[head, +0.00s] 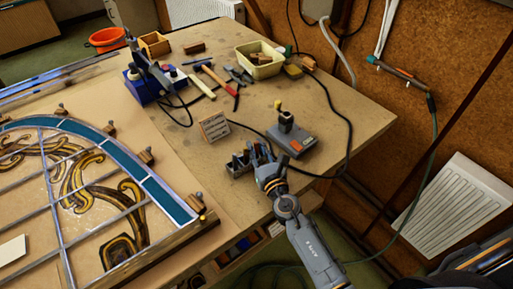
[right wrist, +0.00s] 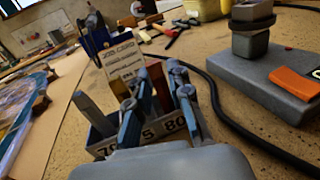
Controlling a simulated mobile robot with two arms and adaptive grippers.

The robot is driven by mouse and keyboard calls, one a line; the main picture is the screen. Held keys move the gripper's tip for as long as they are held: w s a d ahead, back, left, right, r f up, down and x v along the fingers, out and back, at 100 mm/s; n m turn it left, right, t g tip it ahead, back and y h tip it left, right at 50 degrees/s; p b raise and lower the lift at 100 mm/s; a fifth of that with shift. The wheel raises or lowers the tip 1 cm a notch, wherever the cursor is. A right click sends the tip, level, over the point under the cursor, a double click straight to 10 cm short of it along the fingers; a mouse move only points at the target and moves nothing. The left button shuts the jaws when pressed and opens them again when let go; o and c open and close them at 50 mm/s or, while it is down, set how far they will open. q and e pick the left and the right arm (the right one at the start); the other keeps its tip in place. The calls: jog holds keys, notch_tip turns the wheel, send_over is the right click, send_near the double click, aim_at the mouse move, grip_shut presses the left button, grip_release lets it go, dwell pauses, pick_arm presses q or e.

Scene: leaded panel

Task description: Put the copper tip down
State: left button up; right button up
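A grey tip holder (head: 238,168) stands on the table near its right front edge. In the right wrist view its front (right wrist: 149,131) carries number labels, and a dark bar (right wrist: 92,113) leans in its left slot. My right gripper (head: 257,160) is at the holder; in the right wrist view its two fingers (right wrist: 158,100) stand apart over the slots. A reddish-brown piece (right wrist: 160,86) shows between the fingers, behind them; I cannot tell whether it is the copper tip. I see nothing clearly clamped. My left gripper is out of view.
A small printed card (head: 214,127) stands behind the holder. A grey station with an orange switch (head: 292,139) is close on the right, with a black cable (head: 349,130) around it. The leaded panel (head: 75,190) lies left. Tools and a yellow tub (head: 259,71) are farther back.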

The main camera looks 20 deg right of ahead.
jog(key=shift+r, duration=0.2)
jog(key=s, duration=0.3)
jog(key=s+b, duration=0.1)
jog(key=s, duration=0.7)
jog(key=shift+s+d+f, duration=0.1)
jog(key=shift+s+d, duration=0.05)
jog(key=shift+d, duration=0.2)
jog(key=shift+s+b, duration=0.3)
jog(key=shift+s, duration=0.1)
